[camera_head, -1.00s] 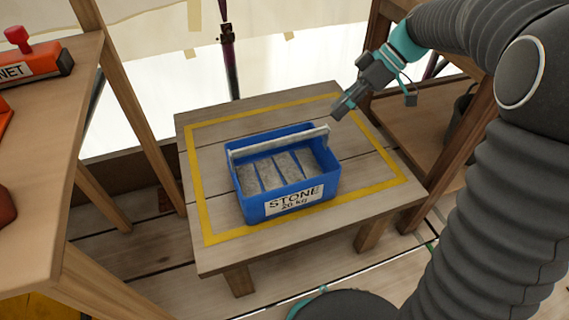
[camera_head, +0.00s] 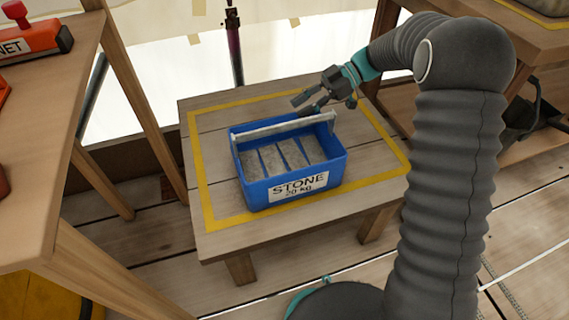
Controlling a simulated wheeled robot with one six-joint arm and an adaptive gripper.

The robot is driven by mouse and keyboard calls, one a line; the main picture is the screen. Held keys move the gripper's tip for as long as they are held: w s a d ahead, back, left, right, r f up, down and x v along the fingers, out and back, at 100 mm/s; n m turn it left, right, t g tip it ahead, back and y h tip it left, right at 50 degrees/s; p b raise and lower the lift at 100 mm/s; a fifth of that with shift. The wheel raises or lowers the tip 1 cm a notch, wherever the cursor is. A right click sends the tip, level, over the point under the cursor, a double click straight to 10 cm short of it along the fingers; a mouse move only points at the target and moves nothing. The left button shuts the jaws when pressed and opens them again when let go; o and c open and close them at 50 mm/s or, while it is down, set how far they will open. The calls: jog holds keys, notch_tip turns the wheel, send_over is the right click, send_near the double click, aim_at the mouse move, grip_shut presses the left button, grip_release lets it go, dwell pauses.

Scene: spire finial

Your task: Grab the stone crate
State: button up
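The stone crate (camera_head: 325,176) is a blue box with a white label reading "STONE 20 KG". It stands upright on a low wooden table (camera_head: 225,252), inside a yellow taped outline. Several grey stone blocks lie in it. A pale grey bar handle (camera_head: 270,130) spans its top along the far side. My gripper (camera_head: 300,104) is open and empty, just beyond and above the handle's right half. Its two fingers are spread and point left. I see no contact with the handle, though the exact gap is hard to judge.
A wooden bench (camera_head: 50,150) at left holds an orange-red case (camera_head: 30,45) with a partly visible label. A wooden shelf unit (camera_head: 540,35) stands at right. Pale sheeting hangs behind the table. The table's surface around the crate is clear.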

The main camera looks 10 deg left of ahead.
aim_at(284, 115)
jog(key=shift+r+x, duration=0.2)
jog(key=shift+x, duration=1.6)
jog(key=shift+r+x, duration=0.15)
jog(key=shift+x, duration=1.7)
jog(key=shift+s+a, duration=0.1)
jog(key=shift+s, duration=0.05)
grip_shut()
jog(key=shift+r, duration=0.1)
